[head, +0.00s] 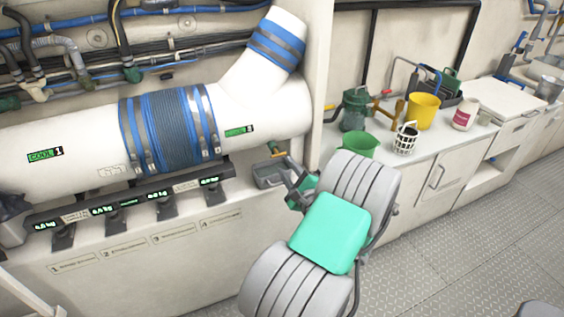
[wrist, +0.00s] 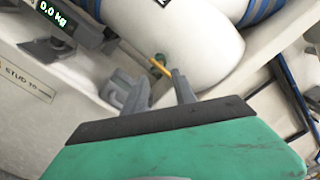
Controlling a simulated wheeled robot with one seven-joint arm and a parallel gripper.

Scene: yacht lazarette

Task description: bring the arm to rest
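My gripper (head: 291,172) is at the end of my bent grey arm with its teal joint cover, near the right end of the large white pipe (head: 75,150). In the wrist view the two grey fingers of my gripper (wrist: 160,85) stand apart with a gap between them, and I see nothing held. A small green fitting with a yellow handle (wrist: 158,66) shows beyond the fingertips, under the pipe. I cannot tell whether the fingers touch it.
A small grey tray (head: 268,176) is just left of my gripper. On the counter behind my arm stand a green bucket (head: 357,145), a white basket (head: 405,140), a yellow bucket (head: 423,110) and a white tub (head: 465,114).

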